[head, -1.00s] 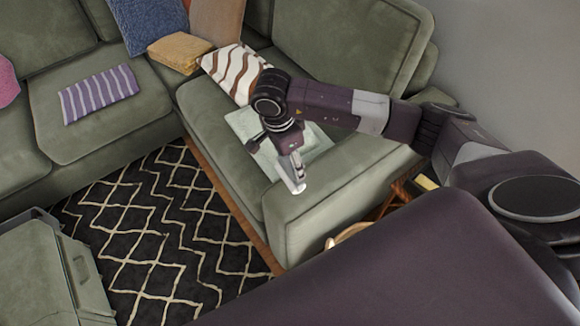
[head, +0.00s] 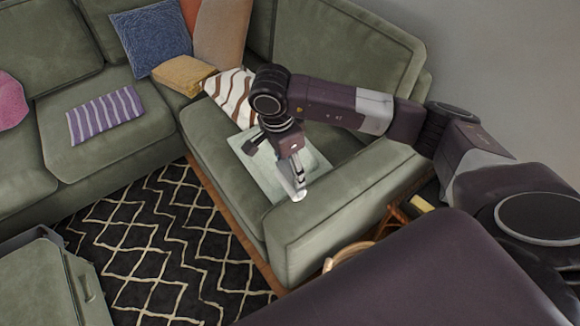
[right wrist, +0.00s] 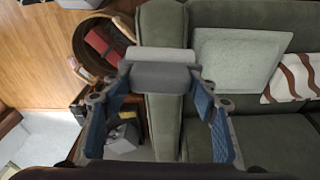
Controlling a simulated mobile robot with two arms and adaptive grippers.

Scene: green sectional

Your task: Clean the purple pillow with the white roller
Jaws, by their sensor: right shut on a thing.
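A purple pillow (head: 105,115) with white stripes lies flat on the sofa seat at the left of the head view. My right gripper (head: 297,190) points down over the near armrest at the sofa's right end, well away from that pillow. It is shut on the white roller (head: 299,196), of which only a small white end shows there. In the right wrist view the roller (right wrist: 160,54) lies across between the fingers, white with a grey part. My left gripper is in neither view.
The green sectional sofa (head: 305,238) also holds a magenta pillow (head: 10,100), a blue pillow (head: 152,38), a tan pillow (head: 180,75), a brown-striped pillow (head: 236,92) and a pale pillow (head: 262,172). A patterned rug (head: 165,235) lies before it. A green ottoman (head: 35,285) stands lower left.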

